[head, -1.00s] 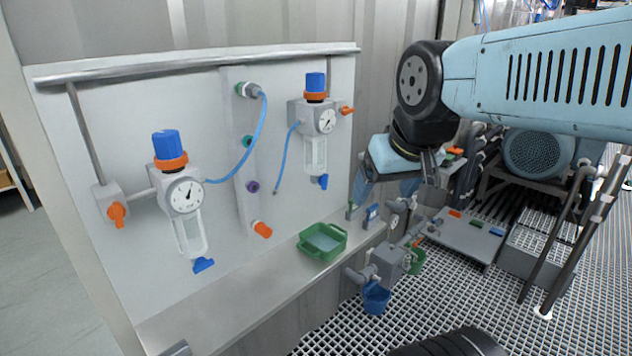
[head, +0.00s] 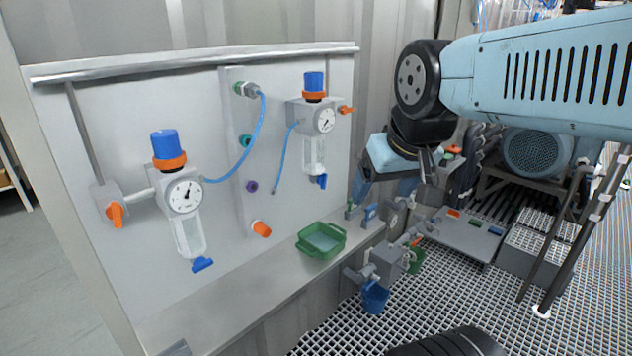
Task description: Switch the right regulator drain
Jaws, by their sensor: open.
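The right regulator (head: 323,119) is mounted on the upper right of the pale panel, with a blue knob, an orange ring, a round gauge and a clear bowl (head: 313,151). Its blue drain (head: 319,181) is at the bottom of the bowl and is unobstructed in the head view. My gripper (head: 361,212) is open, to the right of and lower than the drain in the picture, pointing down near the panel's right edge. A gap shows between it and the drain. Nothing shows between its fingers; their exact depth is hard to tell.
A left regulator (head: 183,195) has its own blue drain (head: 202,265). A blue hose (head: 257,135) runs to a central manifold. A green tray (head: 321,240) sits on the ledge (head: 250,290) below.

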